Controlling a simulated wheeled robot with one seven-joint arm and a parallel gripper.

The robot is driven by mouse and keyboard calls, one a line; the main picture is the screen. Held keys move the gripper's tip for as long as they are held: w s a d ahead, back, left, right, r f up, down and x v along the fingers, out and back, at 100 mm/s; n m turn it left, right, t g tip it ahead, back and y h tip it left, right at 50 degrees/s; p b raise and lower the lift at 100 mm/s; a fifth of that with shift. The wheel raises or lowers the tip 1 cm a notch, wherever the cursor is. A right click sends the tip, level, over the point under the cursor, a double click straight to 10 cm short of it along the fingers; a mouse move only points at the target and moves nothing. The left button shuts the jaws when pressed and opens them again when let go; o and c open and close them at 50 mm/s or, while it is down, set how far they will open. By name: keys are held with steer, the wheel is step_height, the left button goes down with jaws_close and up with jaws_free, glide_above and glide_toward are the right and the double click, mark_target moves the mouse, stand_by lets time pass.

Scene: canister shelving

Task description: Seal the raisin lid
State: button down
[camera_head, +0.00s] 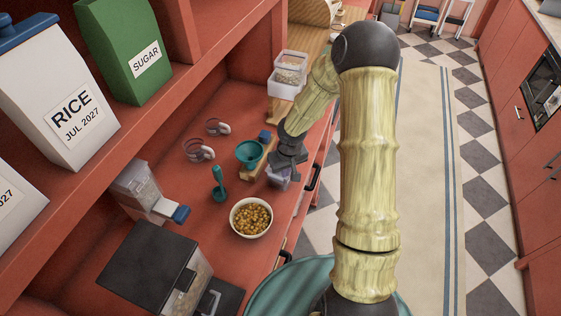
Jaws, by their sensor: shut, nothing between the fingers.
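My gripper (285,168) is shut and empty. It points down over a small clear container (279,180) near the counter's front edge; the gripper partly hides this container, and I cannot tell whether they touch. Its contents and label are too small to read, so I cannot tell which container or lid is the raisin one. A small blue cap-like piece (264,137) shows just left of the gripper, beside a light wooden block (259,165). A white bowl (234,226) of mixed golden-brown pieces stands to the lower left.
A teal funnel (249,153), a teal scoop (219,188) and clamp-like rings (199,151) lie left of the gripper. White tubs (290,72) are behind. RICE (60,100) and SUGAR (130,50) packs fill the shelf.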

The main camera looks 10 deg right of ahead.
step_height(320, 180, up, 9)
steer(key=p, duration=0.7)
stand_by(0.4)
steer(key=c, duration=2.1)
jaws_free()
steer(key=w+r+m, duration=0.1)
steer(key=r+m, duration=0.1)
steer(key=m, duration=0.1)
steer(key=w+a+r+m+h, duration=0.1)
steer(key=m, duration=0.2)
steer(key=r+m, duration=0.2)
steer(key=m, duration=0.1)
steer(key=shift+w+a+r, duration=0.3)
steer(key=shift+w+a, duration=0.05)
steer(key=shift+w, duration=0.05)
steer(key=shift+f+b, duration=0.15)
steer(key=shift+b, duration=0.15)
steer(key=f+b, duration=0.2)
steer(key=f, duration=0.1)
steer(key=f+b, duration=0.2)
steer(key=f, duration=0.1)
steer(key=w+f+b, duration=0.1)
steer(key=f+b, duration=0.1)
steer(key=f, duration=0.1)
steer(key=shift+w+d+f+b, duration=0.1)
steer(key=shift+d+f+b, duration=0.2)
steer(key=shift+d+f, duration=0.1)
